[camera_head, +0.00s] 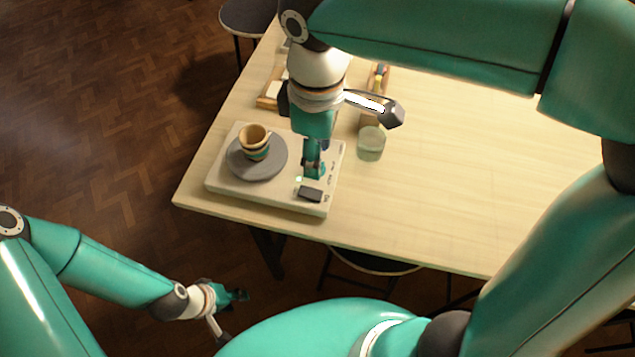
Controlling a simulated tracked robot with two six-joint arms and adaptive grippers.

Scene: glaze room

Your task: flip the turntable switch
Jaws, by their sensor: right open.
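The turntable is a pale flat box (223,186) with a round grey disc (270,168) on its left part. A striped cup (254,141) stands on the disc. The dark switch (311,195) is at the box's front right corner, with a small green light near it. My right gripper (313,174) points down over the box, just behind the switch in the picture; it is open, and I cannot tell whether it touches anything. My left gripper (238,296) is low, off the table's front edge, apart from the turntable; its jaws are too small to read.
A greenish glass jar (371,144) stands right of the turntable on the wooden table (440,190). Wooden trays lie behind, one with coloured items (380,76), partly hidden by my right arm. The table's right part looks clear. Stools stand around it.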

